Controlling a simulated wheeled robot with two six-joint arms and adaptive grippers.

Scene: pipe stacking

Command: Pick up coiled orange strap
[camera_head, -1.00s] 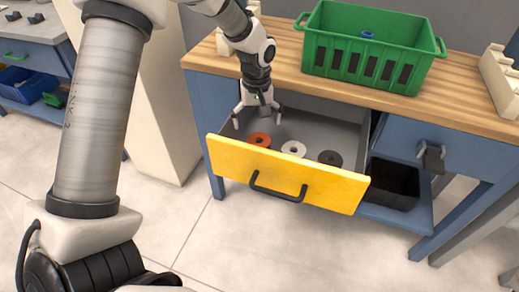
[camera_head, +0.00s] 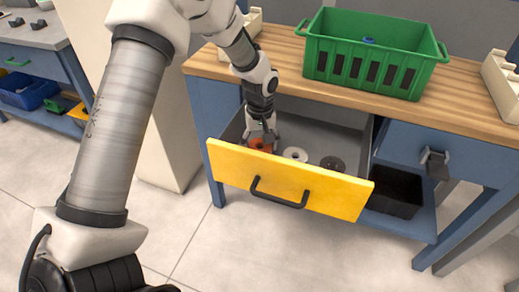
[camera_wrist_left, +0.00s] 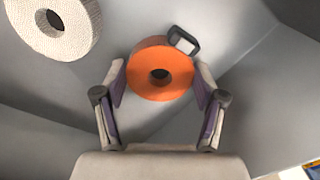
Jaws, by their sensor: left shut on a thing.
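The coiled orange strap (camera_head: 260,144) lies at the left end of the open yellow-fronted drawer (camera_head: 290,186). In the left wrist view the strap (camera_wrist_left: 160,70) is a flat orange ring with a dark centre hole and a dark buckle with a pale face at its upper right edge. My left gripper (camera_head: 262,136) reaches down into the drawer from above. Its two fingers (camera_wrist_left: 160,82) stand on either side of the strap's lower half and are shut on it. I cannot tell whether the strap is off the drawer floor. My right gripper is not in view.
A white coil (camera_head: 295,154) and a dark grey coil (camera_head: 332,163) lie in the drawer to the right of the orange one. The yellow drawer front rises before them. A green crate (camera_head: 372,68) stands on the wooden bench top above. A black bin (camera_head: 397,190) sits on the right below.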

